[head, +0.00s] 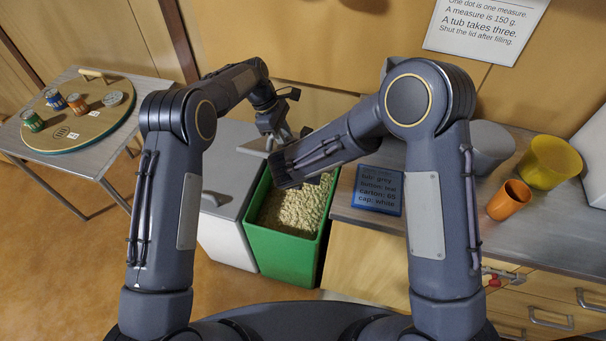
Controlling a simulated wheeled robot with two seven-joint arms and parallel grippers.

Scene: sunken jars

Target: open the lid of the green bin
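The green bin (283,256) stands on the floor in the middle, against the right-hand counter. Its top is uncovered at the front, and pale grains (295,210) show inside. A pale panel (325,103) shows behind the bin; I cannot tell whether it is the bin's lid. My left gripper (279,138) points down over the back of the bin, and its fingers are small and partly covered. My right gripper (290,176) is over the bin's left back part, in front of the left one. I cannot tell whether either holds anything.
A white bin (222,240) with a grey lid (228,165) stands left of the green bin. The right counter (540,225) bears a blue label card (378,190), an orange cup (508,199) and a yellow pot (549,162). A table (60,188) with a round board and several tins is at left.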

